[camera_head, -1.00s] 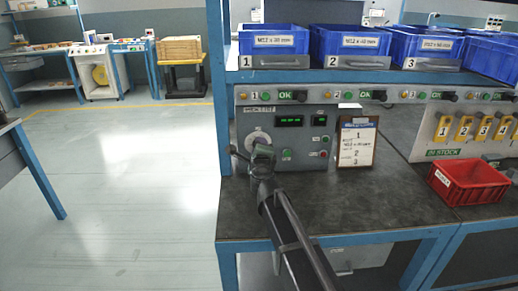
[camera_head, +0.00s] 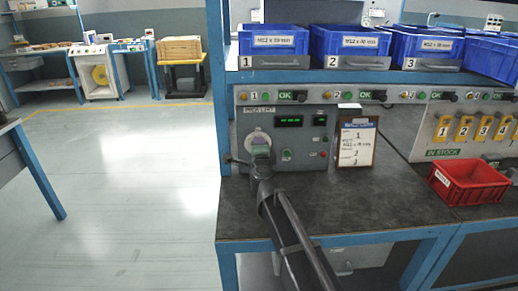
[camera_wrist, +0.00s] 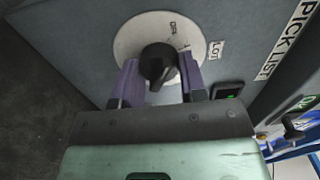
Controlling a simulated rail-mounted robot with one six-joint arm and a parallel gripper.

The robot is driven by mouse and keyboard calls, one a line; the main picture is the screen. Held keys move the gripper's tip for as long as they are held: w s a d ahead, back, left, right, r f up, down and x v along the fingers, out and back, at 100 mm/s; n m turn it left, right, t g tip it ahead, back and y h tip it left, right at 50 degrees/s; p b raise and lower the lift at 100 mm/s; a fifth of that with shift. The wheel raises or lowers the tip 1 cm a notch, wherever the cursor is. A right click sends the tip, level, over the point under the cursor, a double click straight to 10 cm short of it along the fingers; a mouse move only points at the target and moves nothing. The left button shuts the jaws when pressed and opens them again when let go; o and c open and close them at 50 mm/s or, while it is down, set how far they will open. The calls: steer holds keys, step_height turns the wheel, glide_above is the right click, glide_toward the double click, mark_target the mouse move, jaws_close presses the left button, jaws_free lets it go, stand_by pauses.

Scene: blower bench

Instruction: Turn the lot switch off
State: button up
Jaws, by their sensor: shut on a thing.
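The lot switch is a black knob (camera_wrist: 158,62) on a round pale plate (camera_wrist: 128,38) in the wrist view. In the head view my gripper (camera_head: 259,152) is at the left of the grey control panel (camera_head: 305,153) and hides the knob, with the pale plate showing above. I cannot tell the knob's exact setting.
A clipboard (camera_head: 356,146) stands right of the panel's green displays. A red bin (camera_head: 467,182) sits on the bench (camera_head: 385,205) further right. Blue bins (camera_head: 349,42) line the shelf above. The bench's middle is clear.

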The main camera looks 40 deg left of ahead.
steer(key=o, duration=0.9)
steer(key=v, duration=1)
steer(key=shift+s+d, duration=0.25)
steer(key=shift+d, duration=0.05)
